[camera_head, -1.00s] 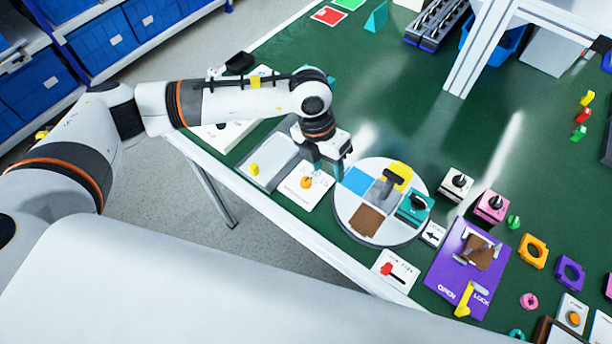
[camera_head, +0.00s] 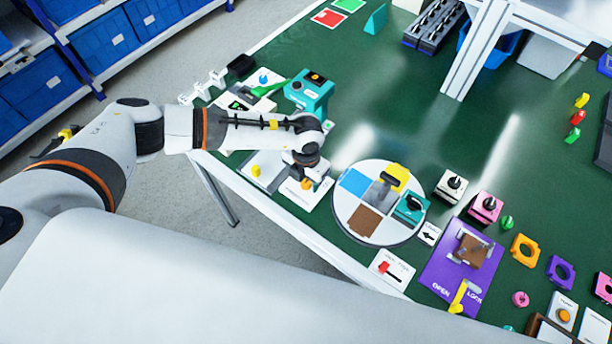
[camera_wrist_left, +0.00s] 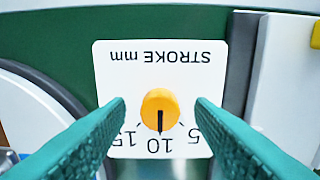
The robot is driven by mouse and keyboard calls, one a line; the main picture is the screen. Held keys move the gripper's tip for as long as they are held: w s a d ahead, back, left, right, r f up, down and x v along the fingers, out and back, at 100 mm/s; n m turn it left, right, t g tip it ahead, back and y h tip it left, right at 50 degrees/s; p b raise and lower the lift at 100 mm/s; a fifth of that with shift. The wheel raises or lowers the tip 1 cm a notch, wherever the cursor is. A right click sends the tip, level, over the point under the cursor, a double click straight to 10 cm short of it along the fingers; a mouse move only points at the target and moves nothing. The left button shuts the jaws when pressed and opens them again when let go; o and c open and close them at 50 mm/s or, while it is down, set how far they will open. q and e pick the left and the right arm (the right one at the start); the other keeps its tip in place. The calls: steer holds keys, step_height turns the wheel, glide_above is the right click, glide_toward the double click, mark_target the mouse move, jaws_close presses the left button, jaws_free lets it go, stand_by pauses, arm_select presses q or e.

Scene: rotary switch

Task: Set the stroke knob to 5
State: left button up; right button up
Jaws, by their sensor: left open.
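The stroke knob (camera_head: 307,183) is a small orange round knob on a white plate near the table's near left edge. In the left wrist view the knob (camera_wrist_left: 160,108) sits on the plate (camera_wrist_left: 160,70) marked STROKE mm, which appears upside down. Its black pointer line points at 10, with 15 to the left and 5 to the right. My left gripper (camera_wrist_left: 160,101) is open, its two teal fingers on either side of the knob with gaps showing. In the head view the left gripper (camera_head: 304,170) is over the plate, its fingers mostly hidden.
A round turntable (camera_head: 352,217) with coloured sectors stands right of the plate. A white block with a yellow peg (camera_head: 257,171) is to its left. A teal device (camera_head: 311,91) stands behind my arm.

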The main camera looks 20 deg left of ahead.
arm_select(q)
steer(key=shift+f, duration=0.15)
steer(key=shift+c, duration=0.3)
steer(key=c, duration=0.9)
steer(key=shift+c, duration=0.2)
steer(key=shift+n, duration=0.3)
steer(key=n, duration=0.4)
steer(key=shift+n, duration=2.1)
steer(key=shift+w, duration=0.1)
